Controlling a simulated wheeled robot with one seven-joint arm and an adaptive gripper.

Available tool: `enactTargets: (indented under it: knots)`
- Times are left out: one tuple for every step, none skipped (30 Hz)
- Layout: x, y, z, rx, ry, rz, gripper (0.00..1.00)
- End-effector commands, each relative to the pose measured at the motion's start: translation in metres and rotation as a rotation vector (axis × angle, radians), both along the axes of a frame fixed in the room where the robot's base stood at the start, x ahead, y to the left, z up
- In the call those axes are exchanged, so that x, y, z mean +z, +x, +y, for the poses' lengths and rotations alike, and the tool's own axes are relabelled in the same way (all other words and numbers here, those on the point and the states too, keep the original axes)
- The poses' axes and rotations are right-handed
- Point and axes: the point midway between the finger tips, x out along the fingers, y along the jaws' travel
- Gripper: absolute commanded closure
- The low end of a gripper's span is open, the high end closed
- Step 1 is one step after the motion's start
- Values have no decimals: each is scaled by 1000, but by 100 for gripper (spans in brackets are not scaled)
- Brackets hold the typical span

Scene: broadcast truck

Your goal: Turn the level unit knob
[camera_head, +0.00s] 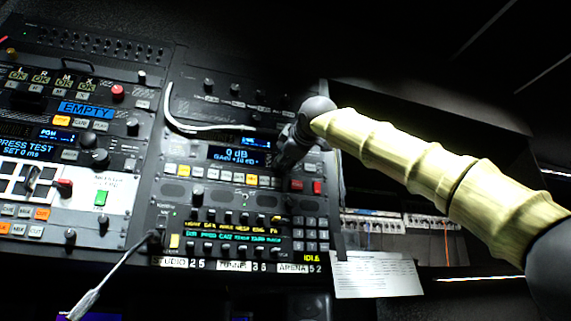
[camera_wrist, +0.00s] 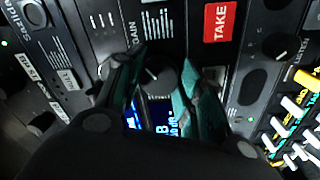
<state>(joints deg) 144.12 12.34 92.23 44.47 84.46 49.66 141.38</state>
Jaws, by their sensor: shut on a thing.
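The level unit (camera_head: 240,155) is a dark rack panel with a blue display reading 0 dB and a gain line. Its knob (camera_wrist: 154,77) is a dark round knob with a white pointer mark, beside a GAIN label in the wrist view. My gripper (camera_head: 298,143) is at the right end of this panel and hides the knob in the head view. In the wrist view its teal-lined fingers (camera_wrist: 160,73) stand on both sides of the knob and are shut on it. The blue display (camera_wrist: 162,116) shows partly between the fingers.
A red TAKE button (camera_wrist: 221,22) and another dark knob (camera_wrist: 276,45) are close by. Below the unit is a key panel (camera_head: 235,235) with several lit labels. A white cable (camera_head: 190,125) loops at the unit's left. A paper card (camera_head: 375,275) hangs at lower right.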

Motion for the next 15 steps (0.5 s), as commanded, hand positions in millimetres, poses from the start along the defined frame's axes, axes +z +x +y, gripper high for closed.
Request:
enactTargets:
  knots:
    - [-2, 1, 0, -1, 11, 5, 86]
    - [-2, 1, 0, -1, 18, 8, 86]
    - [-2, 1, 0, -1, 27, 11, 86]
    - [-2, 1, 0, -1, 32, 13, 86]
    - [-2, 1, 0, -1, 36, 14, 86]
    - [-2, 1, 0, 0, 40, 15, 86]
    - [-2, 1, 0, 0, 42, 16, 86]
    - [-2, 1, 0, 0, 44, 17, 86]
    - [-2, 1, 0, 0, 46, 17, 86]
    - [-2, 1, 0, 0, 47, 18, 86]
    - [-2, 1, 0, 0, 47, 18, 86]
    - [-1, 1, 1, 0, 47, 18, 86]
    - [-1, 1, 1, 0, 47, 18, 86]
    - [-1, 1, 1, 0, 47, 18, 86]
    - [-2, 1, 1, 0, 47, 18, 86]
